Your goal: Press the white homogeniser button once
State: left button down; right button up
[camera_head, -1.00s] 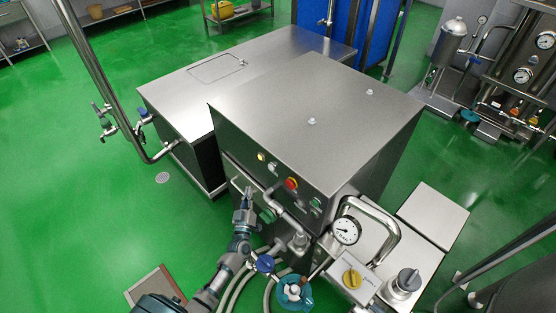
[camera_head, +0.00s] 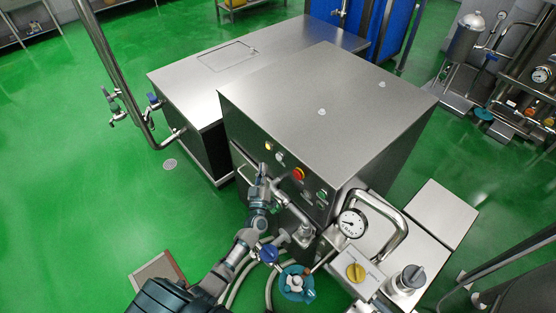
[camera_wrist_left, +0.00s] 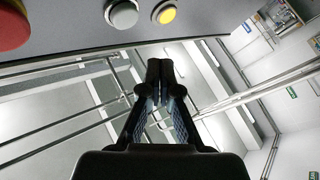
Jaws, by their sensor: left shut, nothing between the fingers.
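The white button (camera_head: 280,157) sits on the front panel of the steel homogeniser cabinet (camera_head: 320,100), between a yellow button (camera_head: 268,147) and a red button (camera_head: 299,174). In the left wrist view the white button (camera_wrist_left: 122,14) looks pale grey in a metal ring, with the yellow one (camera_wrist_left: 164,11) to its right and part of the red one (camera_wrist_left: 12,25) to its left. My left gripper (camera_head: 262,168) is shut and empty, in front of the panel near the white and yellow buttons. Its closed fingertips (camera_wrist_left: 160,68) appear below the buttons, apart from them. My right gripper is not in view.
A curved steel pipe (camera_head: 293,205) rises just right of my left gripper. Open green floor (camera_head: 70,200) lies to the left.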

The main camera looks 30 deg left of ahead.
aim_at(279, 157)
pick_arm(q)
jog(key=w, duration=0.1)
jog(key=w+d, duration=0.1)
jog(key=w+b, duration=0.1)
jog(key=w, duration=0.1)
jog(key=shift+d, duration=0.25)
dwell(1.3)
jog(key=shift+w+d, duration=0.2)
jog(key=shift+w, duration=0.05)
jog(key=shift+w+d, duration=0.15)
jog(key=shift+w, duration=0.25)
dwell(0.6)
jog(key=shift+r, duration=0.1)
jog(key=shift+s+a+p, duration=0.35)
jog(key=shift+s+p, duration=0.1)
jog(key=shift+s, duration=0.35)
